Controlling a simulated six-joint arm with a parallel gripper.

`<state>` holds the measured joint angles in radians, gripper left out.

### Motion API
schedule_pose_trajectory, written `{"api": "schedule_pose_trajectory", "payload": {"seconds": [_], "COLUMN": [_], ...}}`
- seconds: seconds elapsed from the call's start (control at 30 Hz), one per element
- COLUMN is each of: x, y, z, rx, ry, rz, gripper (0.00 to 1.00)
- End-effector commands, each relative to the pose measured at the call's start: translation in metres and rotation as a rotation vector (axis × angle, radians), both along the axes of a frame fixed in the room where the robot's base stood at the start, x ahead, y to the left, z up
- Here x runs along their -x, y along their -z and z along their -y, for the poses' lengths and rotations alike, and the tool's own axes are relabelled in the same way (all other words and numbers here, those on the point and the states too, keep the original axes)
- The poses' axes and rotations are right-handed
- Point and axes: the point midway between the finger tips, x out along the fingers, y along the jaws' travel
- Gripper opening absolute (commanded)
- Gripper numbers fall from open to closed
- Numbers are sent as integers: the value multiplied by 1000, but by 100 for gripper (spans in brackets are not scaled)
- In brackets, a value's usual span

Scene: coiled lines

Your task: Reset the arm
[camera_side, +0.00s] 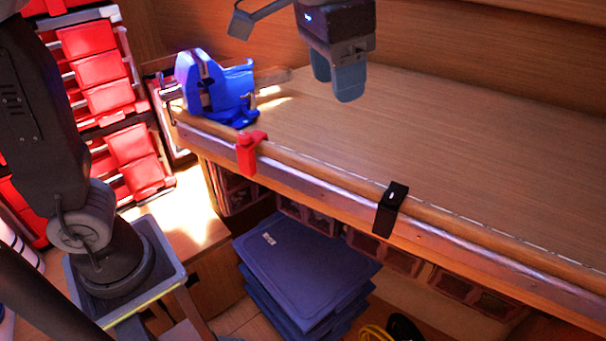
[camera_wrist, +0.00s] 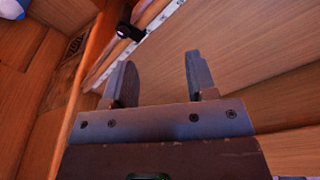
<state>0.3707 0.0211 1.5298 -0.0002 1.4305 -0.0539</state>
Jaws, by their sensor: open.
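My gripper (camera_side: 336,78) hangs above the wooden workbench (camera_side: 460,150) in the side view, near the back wall, with its grey fingers pointing down. In the wrist view my gripper (camera_wrist: 158,82) shows two fingers spread apart with nothing between them, over bare wood. The gripper is open and empty. A red clip (camera_side: 248,152) and a black clip (camera_side: 390,208) sit on the bench's front edge. A black clip (camera_wrist: 130,32) also shows at the edge in the wrist view.
A blue vise (camera_side: 215,85) stands at the bench's left end. Red bins (camera_side: 105,95) rise at the far left. Blue stacked crates (camera_side: 310,265) stand on the floor below the bench. A yellow and black coil (camera_side: 390,330) lies at the bottom. The benchtop's right side is clear.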

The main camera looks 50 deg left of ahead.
Motion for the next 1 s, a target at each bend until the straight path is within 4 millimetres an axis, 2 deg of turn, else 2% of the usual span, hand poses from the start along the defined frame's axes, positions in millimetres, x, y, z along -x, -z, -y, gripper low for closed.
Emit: {"api": "schedule_pose_trajectory", "payload": {"seconds": [0.03,0.2,0.4,0.5,0.67,1.0], "x": [13,52,101,118,132,135], "y": [2,24,68,88,108,112], "z": [-20,-71,-114,-125,-134,-135], "rx": [11,35,46,46,44,44], "ry": [-36,-135,-242,-280,-311,-317], "rz": [31,132,247,290,326,331], "gripper": [52,52,52,52,52,52]}}
